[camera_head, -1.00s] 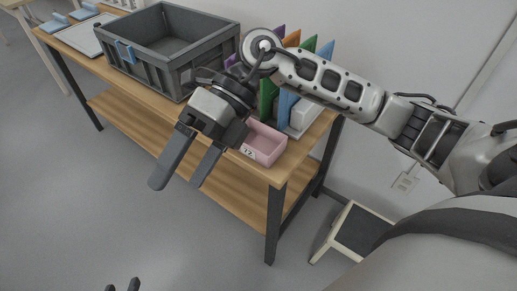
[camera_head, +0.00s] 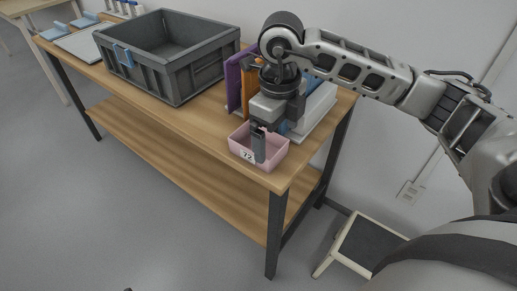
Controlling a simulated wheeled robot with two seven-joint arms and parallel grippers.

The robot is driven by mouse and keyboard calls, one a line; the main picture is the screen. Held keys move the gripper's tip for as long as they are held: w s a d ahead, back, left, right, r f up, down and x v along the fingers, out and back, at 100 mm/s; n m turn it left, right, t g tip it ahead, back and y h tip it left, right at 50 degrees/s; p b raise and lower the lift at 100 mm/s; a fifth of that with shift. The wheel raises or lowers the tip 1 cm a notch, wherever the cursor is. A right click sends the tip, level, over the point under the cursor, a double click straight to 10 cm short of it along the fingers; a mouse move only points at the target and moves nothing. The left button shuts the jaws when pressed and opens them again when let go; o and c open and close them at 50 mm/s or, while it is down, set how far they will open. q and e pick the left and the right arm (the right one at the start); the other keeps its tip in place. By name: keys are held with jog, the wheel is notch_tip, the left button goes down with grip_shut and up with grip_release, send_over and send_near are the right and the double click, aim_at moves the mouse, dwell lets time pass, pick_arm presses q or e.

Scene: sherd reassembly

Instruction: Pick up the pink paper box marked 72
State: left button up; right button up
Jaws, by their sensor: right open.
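The pink paper box (camera_head: 277,157) sits upright near the front right end of the wooden table, with a white label reading 72 on its front wall. My right gripper (camera_head: 259,158) points down at the box and is open. Its near finger overlaps the box's front wall beside the label; I cannot tell whether it touches. The other finger is mostly hidden behind it. Of my left gripper, only a tiny dark tip (camera_head: 127,289) shows at the bottom edge.
A large grey crate (camera_head: 190,75) stands on the table (camera_head: 165,108), left of the box. Behind my right gripper are a purple upright panel (camera_head: 234,84), an orange one and a white holder (camera_head: 318,108), partly hidden. A step stool (camera_head: 362,243) stands on the floor at right.

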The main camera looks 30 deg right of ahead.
jog(key=shift+w+d+f, duration=0.1)
jog(key=shift+d+f, duration=0.05)
jog(key=shift+f, duration=1.3)
jog(key=shift+w+d+f, duration=0.1)
jog(key=shift+d+f, duration=0.05)
jog(key=shift+f, duration=1.3)
jog(key=c, duration=1.1)
